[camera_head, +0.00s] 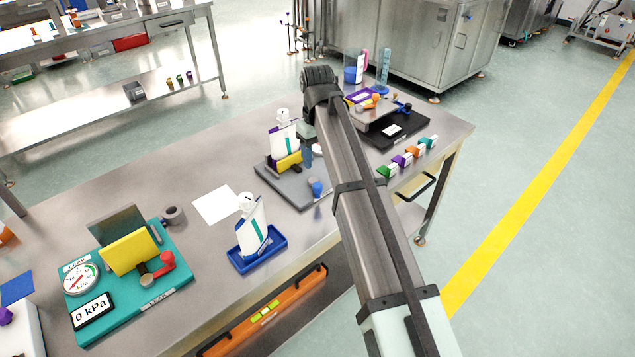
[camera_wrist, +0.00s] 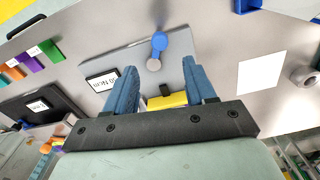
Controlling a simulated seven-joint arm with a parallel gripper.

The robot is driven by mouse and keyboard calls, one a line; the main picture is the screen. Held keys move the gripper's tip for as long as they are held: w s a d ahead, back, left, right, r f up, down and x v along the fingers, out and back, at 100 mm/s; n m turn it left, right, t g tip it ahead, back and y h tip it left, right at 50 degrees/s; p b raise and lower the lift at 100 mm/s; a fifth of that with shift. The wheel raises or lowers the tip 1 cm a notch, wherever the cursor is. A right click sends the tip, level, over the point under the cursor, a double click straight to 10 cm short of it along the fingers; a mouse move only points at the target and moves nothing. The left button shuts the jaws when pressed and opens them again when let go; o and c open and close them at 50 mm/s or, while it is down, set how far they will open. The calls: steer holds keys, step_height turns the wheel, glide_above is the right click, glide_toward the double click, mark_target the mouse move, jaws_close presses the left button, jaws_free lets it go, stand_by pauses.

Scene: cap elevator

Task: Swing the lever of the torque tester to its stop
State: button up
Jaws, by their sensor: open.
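The torque tester is a grey plate (camera_head: 303,193) in the middle of the table, and it also shows in the wrist view (camera_wrist: 180,75). Its lever has a blue knob (camera_wrist: 158,41) and a grey hub in the wrist view; the knob shows in the head view (camera_head: 316,187) near the plate's front right. Its display (camera_wrist: 102,80) seems to read 0 Ncm. A yellow block (camera_head: 289,162) holds a white and teal pouch upright. My gripper (camera_wrist: 160,66) is open and empty above the plate, with the hub between its fingers in the picture; contact is not visible. My arm hides part of the plate in the head view.
A teal leak tester (camera_head: 120,310) with a red lever stands at left. A blue tray (camera_head: 262,256) holds another pouch. A black tester (camera_head: 395,130) and several coloured clips (camera_head: 402,160) stand at right. A white sheet (camera_head: 216,205) lies on bare table.

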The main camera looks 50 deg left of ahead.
mark_target(317, 185)
step_height(317, 185, down, 10)
steer(key=shift+f, duration=0.1)
stand_by(0.4)
steer(key=shift+c, duration=0.2)
jaws_close()
stand_by(0.4)
